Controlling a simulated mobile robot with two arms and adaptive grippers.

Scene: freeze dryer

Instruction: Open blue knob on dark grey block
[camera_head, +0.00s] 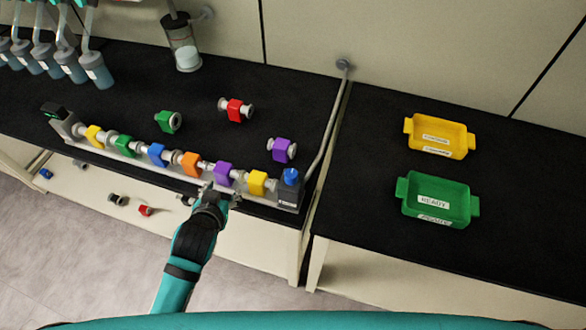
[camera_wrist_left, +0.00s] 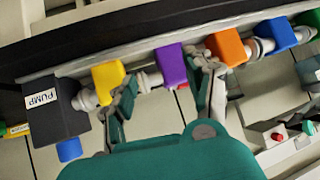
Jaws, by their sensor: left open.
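The dark grey block (camera_head: 290,196) stands at the right end of a rail at the bench's front edge, with the blue knob (camera_head: 291,176) on top. In the left wrist view the block (camera_wrist_left: 52,112) carries a PUMP label, and the blue knob (camera_wrist_left: 69,150) sticks out at its lower side. My left gripper (camera_head: 220,191) is open, left of the grey block, by the purple block (camera_head: 223,173) and yellow block (camera_head: 257,183). In the wrist view its spread fingers (camera_wrist_left: 165,78) lie either side of the purple block; whether they touch anything is unclear. The knob is apart from the gripper.
Several coloured blocks sit along the rail (camera_head: 110,152). Loose green, red (camera_head: 235,110) and purple (camera_head: 282,150) pieces lie behind it. A grey pipe (camera_head: 327,125) rises behind the grey block. Yellow (camera_head: 441,157) and green trays (camera_head: 455,220) stand on the right bench.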

